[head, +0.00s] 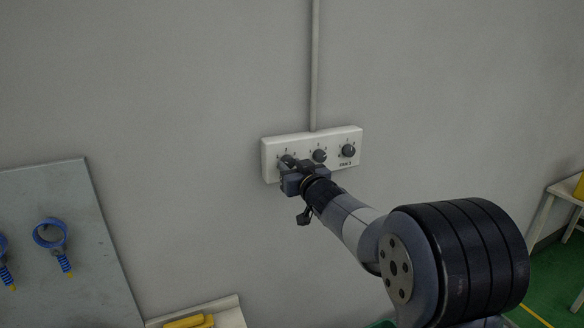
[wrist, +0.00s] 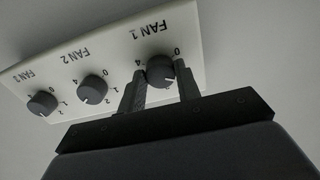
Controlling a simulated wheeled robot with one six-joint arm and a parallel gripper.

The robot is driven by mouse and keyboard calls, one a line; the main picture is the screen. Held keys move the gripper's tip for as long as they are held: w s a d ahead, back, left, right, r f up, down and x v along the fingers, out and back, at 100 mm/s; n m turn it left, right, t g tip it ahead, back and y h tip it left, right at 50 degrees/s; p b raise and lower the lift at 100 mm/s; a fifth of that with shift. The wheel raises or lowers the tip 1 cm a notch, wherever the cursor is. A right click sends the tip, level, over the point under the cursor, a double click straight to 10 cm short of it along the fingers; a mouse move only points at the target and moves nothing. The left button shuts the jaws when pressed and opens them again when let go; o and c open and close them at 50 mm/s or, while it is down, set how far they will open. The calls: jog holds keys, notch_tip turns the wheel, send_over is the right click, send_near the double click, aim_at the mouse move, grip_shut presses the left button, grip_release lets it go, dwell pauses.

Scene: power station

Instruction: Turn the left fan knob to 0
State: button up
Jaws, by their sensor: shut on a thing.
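A white panel (head: 270,150) on the grey wall carries three dark round fan knobs in a row. The left fan knob (head: 287,160) is partly behind my gripper (head: 293,168) in the head view. In the wrist view the panel (wrist: 120,45) appears upside down, and the left knob (wrist: 160,67), by the label FAN 1, is at the right. My gripper (wrist: 161,78) is shut on this knob, one finger on each side. A small pale mark shows near the knob's lower edge there; the digits 0 and 4 show beside it. The exact setting is hard to read.
The middle knob (head: 320,155) and right knob (head: 348,150) sit close beside. A conduit (head: 315,65) runs up from the panel. A grey board with blue ring tools (head: 50,233) is at left; a small shelf with a yellow item (head: 190,321) is below. A stool stands at right.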

jog(key=shift+c, duration=0.8)
jog(key=n+b, duration=0.3)
jog(key=n, duration=0.1)
jog(key=shift+f+n, duration=0.15)
jog(key=shift+n, duration=0.25)
jog(key=n+b, duration=0.1)
jog(key=n, duration=0.2)
jog(key=shift+n, duration=0.3)
jog(key=shift+n+b, duration=0.75)
jog(key=shift+n, duration=1.15)
jog(key=o, duration=1)
jog(key=shift+r, duration=0.2)
jog(key=shift+c, duration=0.2)
